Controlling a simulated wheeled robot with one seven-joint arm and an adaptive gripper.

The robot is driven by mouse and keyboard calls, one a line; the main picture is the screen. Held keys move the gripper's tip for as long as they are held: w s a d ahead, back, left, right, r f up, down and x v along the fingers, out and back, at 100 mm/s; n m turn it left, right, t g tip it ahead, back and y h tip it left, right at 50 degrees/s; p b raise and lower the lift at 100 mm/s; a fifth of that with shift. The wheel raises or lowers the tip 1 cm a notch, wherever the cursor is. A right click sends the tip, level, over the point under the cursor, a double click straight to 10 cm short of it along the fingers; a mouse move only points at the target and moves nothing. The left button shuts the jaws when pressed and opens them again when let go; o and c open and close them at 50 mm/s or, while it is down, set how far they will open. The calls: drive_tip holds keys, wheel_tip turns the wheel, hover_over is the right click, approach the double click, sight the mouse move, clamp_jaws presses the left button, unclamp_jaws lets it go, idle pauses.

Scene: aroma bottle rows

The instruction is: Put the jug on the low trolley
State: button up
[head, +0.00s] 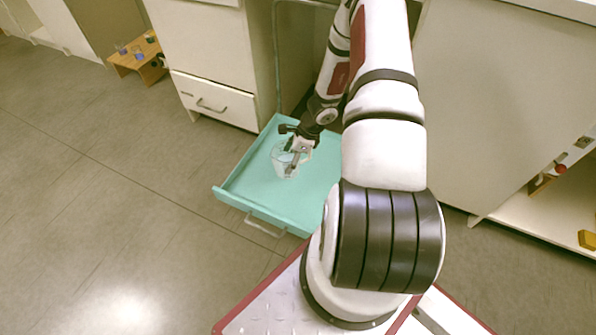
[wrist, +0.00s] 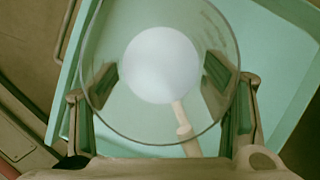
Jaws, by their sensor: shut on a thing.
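The jug (head: 284,161) is clear and see-through, with a pale round base and a light handle. It appears upright, over the teal bed of the low trolley (head: 240,190). My gripper (head: 297,153) is shut on the jug. In the wrist view the jug (wrist: 160,65) is seen from above, with one finger of my gripper (wrist: 160,85) on each side of it. The trolley's bed (wrist: 283,75) lies beneath it. I cannot tell whether the jug's base touches the bed.
The trolley has a raised rim and a handle (head: 262,225) at its front. A white cabinet (head: 213,102) stands behind it to the left, and another (head: 480,110) to the right. A small wooden stand (head: 137,62) holds small items at the back left. Floor at the left is clear.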

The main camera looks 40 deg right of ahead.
drive_tip(key=shift+s+d+f, duration=0.1)
drive_tip(key=shift+s+f, duration=0.05)
drive_tip(key=shift+f, duration=0.15)
wheel_tip(320, 180, down, 10)
drive_tip(key=b, duration=0.4)
drive_tip(key=shift+r+b, duration=0.2)
drive_tip(key=shift+b, duration=0.1)
drive_tip(key=shift+f, duration=0.1)
drive_tip(key=o, duration=1.5)
drive_tip(key=shift+o, duration=0.2)
